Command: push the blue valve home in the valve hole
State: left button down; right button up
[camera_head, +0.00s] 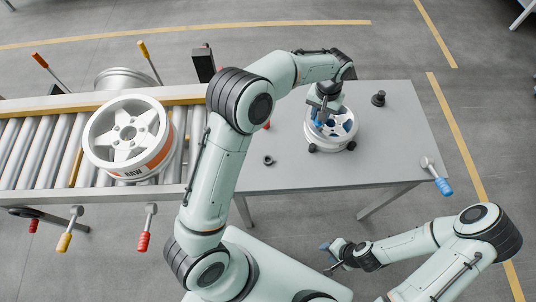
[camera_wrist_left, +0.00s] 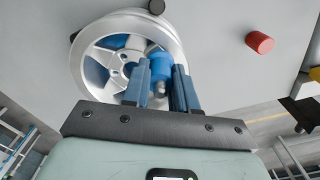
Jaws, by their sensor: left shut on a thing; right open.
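The silver wheel (camera_head: 343,137) with a blue inside lies on the grey table, and it fills the upper left of the left wrist view (camera_wrist_left: 92,75). My left gripper (camera_head: 321,113) reaches down over the wheel's left part. It is shut on the blue valve (camera_wrist_left: 158,64), which shows between the fingers in the left wrist view. The valve is at the wheel's rim side; its lower end and the valve hole are hidden, so I cannot tell how deep it sits. My right gripper (camera_head: 332,257) is open and empty, off the table's front edge.
A second wheel (camera_head: 102,137) marked RAW lies on the roller conveyor (camera_head: 30,155) at left. A black knob-like part (camera_head: 378,98) and a small dark ring (camera_head: 268,160) stand on the table (camera_head: 395,160). A red cylinder (camera_wrist_left: 259,42) is near the wheel. The table's right side is mostly clear.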

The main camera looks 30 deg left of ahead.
pick_arm(q)
jog(key=shift+f, duration=0.7)
pick_arm(e)
jog(key=shift+s+f, duration=0.2)
pick_arm(q)
jog(key=c, duration=0.8)
grip_release()
jog(key=c, duration=0.3)
jog(key=shift+r, duration=0.1)
jog(key=shift+w+r+p, duration=0.1)
jog(key=shift+r+p, duration=0.3)
jog(key=shift+r, duration=0.95)
jog(key=shift+w+r, duration=0.1)
jog(key=shift+r, duration=0.45)
jog(key=shift+s+r, duration=0.2)
jog(key=shift+r, duration=1.4)
pick_arm(e)
jog(key=shift+w+r, duration=0.65)
jog(key=shift+w, duration=0.2)
